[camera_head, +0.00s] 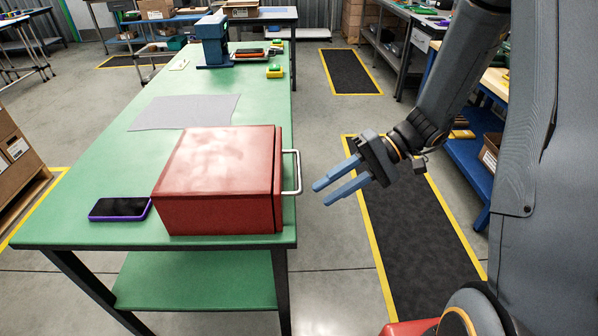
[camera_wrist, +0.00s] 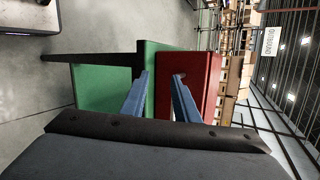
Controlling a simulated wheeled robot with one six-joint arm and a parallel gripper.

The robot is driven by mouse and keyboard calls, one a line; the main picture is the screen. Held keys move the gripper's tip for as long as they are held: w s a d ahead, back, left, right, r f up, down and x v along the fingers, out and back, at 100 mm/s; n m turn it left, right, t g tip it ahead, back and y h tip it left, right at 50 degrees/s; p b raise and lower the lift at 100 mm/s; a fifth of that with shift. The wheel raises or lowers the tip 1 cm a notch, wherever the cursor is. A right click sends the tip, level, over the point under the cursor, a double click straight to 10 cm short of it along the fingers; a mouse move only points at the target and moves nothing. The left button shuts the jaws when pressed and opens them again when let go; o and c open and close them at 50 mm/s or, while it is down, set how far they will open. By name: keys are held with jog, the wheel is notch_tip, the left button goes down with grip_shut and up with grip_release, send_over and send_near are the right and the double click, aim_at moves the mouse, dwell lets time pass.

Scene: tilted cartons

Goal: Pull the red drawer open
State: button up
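The red drawer (camera_head: 220,175) is a box-like red cabinet on the front right corner of the green table. Its front faces right, and a silver bar handle (camera_head: 297,172) sticks out there. The front panel looks shut against the body. My gripper (camera_head: 321,193) is to the right of the handle, apart from it, with its two blue fingers pointing left towards it. The fingers are spread with nothing between them. In the wrist view the red drawer (camera_wrist: 203,75) shows sideways beyond the open fingers (camera_wrist: 162,75). I cannot make out the handle clearly there.
The green table (camera_head: 80,200) holds a purple-edged phone (camera_head: 119,208) left of the drawer and a grey sheet (camera_head: 185,112) behind it. A blue press-like device (camera_head: 213,42) stands farther back. The floor right of the table is clear, with a dark mat (camera_head: 425,235).

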aim_at(299, 168)
jog(key=w+t+y, duration=0.3)
jog(key=w+y, duration=0.1)
jog(key=w, duration=0.3)
jog(key=x, duration=0.2)
jog(key=p+x, duration=0.1)
jog(key=x, duration=0.1)
jog(key=r+x, duration=0.1)
jog(key=x, duration=0.1)
jog(key=shift+w+a+f+p, duration=0.15)
jog(key=shift+w+a+p, duration=0.1)
jog(key=shift+a+p, duration=0.15)
grip_shut()
